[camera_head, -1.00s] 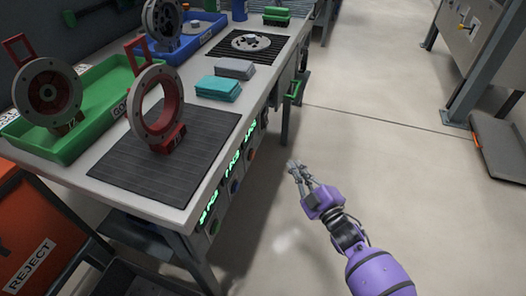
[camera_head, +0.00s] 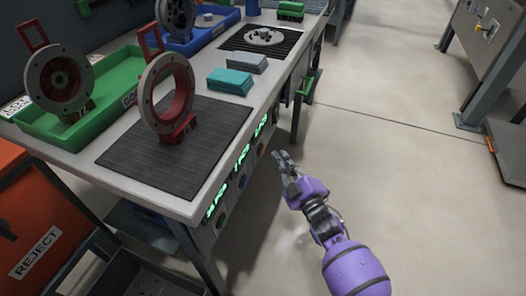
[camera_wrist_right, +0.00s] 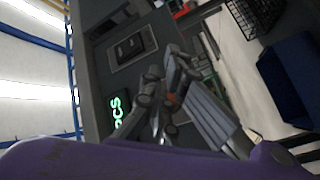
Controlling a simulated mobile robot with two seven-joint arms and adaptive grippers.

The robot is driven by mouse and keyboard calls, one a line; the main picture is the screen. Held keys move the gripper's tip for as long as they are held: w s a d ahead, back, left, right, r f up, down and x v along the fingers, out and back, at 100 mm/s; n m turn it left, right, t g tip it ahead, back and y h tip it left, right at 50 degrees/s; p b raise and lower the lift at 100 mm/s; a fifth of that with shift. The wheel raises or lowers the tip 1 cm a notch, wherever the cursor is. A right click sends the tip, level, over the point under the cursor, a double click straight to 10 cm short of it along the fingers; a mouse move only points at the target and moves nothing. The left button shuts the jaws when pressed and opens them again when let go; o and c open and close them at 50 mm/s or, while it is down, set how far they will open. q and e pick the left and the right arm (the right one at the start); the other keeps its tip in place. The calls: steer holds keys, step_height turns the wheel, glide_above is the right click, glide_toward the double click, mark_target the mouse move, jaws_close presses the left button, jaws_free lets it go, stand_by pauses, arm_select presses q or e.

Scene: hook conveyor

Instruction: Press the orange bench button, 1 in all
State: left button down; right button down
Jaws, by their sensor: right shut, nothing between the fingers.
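The orange button (camera_head: 261,149) is a small round button on the bench's front edge, under a lit green display, at the far end of a row. Below it in the row are a blue button (camera_head: 242,181) and a green button (camera_head: 221,221). My right gripper (camera_head: 278,156) is shut and empty, with its fingertips just right of the orange button, apparently a small gap away. In the right wrist view the fingers (camera_wrist_right: 165,105) point at the bench front, and a small orange patch (camera_wrist_right: 174,99) shows between them, mostly covered. My left gripper is not in view.
The workbench (camera_head: 205,205) carries a dark mat (camera_head: 150,165) with a red ring stand (camera_head: 178,128), a green tray (camera_head: 122,75) and teal blocks (camera_head: 230,81). An orange reject bin (camera_head: 35,225) stands at lower left.

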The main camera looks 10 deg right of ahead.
steer(key=shift+w+a, duration=0.35)
steer(key=shift+a, duration=0.15)
stand_by(1.0)
steer(key=shift+a, duration=0.1)
steer(key=shift+w+a, duration=0.25)
steer(key=shift+a, duration=0.05)
